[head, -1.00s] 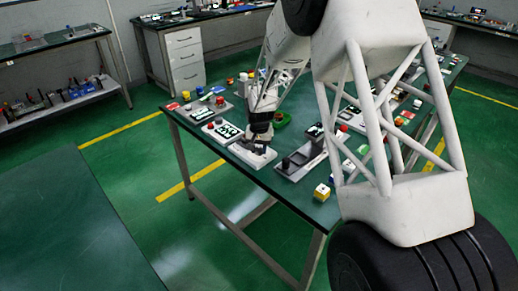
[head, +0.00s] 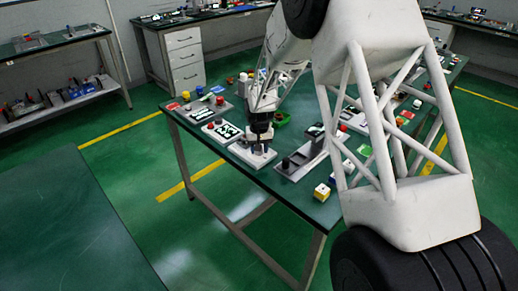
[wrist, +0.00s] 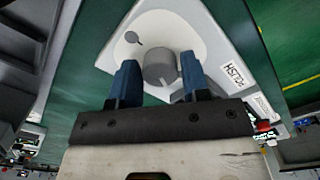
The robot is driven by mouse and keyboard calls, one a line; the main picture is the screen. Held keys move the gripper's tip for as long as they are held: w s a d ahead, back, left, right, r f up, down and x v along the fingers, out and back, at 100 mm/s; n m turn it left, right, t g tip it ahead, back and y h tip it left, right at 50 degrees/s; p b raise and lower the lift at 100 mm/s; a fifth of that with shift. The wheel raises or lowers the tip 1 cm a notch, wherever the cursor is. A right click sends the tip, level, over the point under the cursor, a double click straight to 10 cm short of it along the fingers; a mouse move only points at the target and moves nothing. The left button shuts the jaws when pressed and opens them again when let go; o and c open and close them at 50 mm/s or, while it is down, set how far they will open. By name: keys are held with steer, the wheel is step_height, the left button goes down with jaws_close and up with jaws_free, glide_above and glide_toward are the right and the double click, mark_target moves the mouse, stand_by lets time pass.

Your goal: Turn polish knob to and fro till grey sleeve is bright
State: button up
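The polish unit (head: 262,161) is a pale grey block near the table's front left edge. The wrist view shows its printed POLISH label (wrist: 237,75) and a round grey knob (wrist: 160,68) on a white area. My gripper (head: 260,146) points down over this unit. In the wrist view, its two blue fingers (wrist: 159,78) stand on either side of the knob, very close to it. I cannot tell whether they press on it. A small dark grey round piece with a thin stem (wrist: 132,37) shows beside the knob. I cannot tell whether it is the grey sleeve.
A unit with a display and red button (head: 222,131) stands just left of the polish unit. A grey unit with dark parts (head: 296,163) stands to the right. A yellow-and-white cube (head: 321,191) sits near the front edge.

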steer(key=shift+o, duration=1.4)
steer(key=shift+r, duration=3.9)
steer(key=n, duration=0.6)
steer(key=shift+n, duration=0.4)
steer(key=n, duration=0.6)
steer(key=shift+f+n, duration=0.1)
steer(key=shift+n, duration=0.2)
steer(key=shift+f, duration=0.15)
